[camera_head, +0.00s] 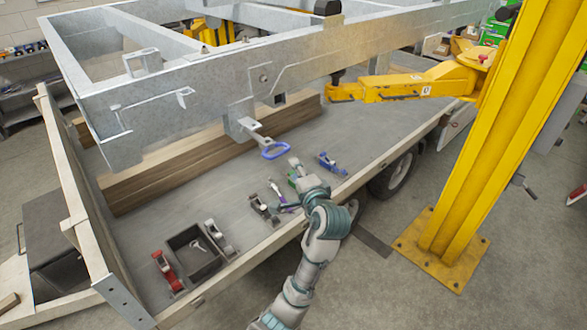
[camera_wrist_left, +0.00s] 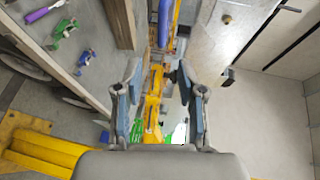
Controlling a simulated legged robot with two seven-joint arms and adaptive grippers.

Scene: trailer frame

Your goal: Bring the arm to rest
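My left arm (camera_head: 325,235) comes in from the bottom of the head view and reaches over the near edge of the trailer bed. My left gripper (camera_head: 296,168) is above the bed. In the wrist view the two fingers of this gripper (camera_wrist_left: 157,75) stand apart with a gap between them, and I see nothing held. A lever with a blue loop handle (camera_head: 275,150) hangs from the metal trailer frame (camera_head: 210,95), just behind and left of the gripper in the head view. My right gripper does not show.
Several clamps lie on the bed (camera_head: 165,225), including a blue one (camera_head: 328,162) and a red one (camera_head: 166,270), beside a dark open box (camera_head: 195,262). A yellow lift post (camera_head: 490,130) stands at right with its arm (camera_head: 410,85) under the frame. Wooden beams (camera_head: 190,165) lie behind.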

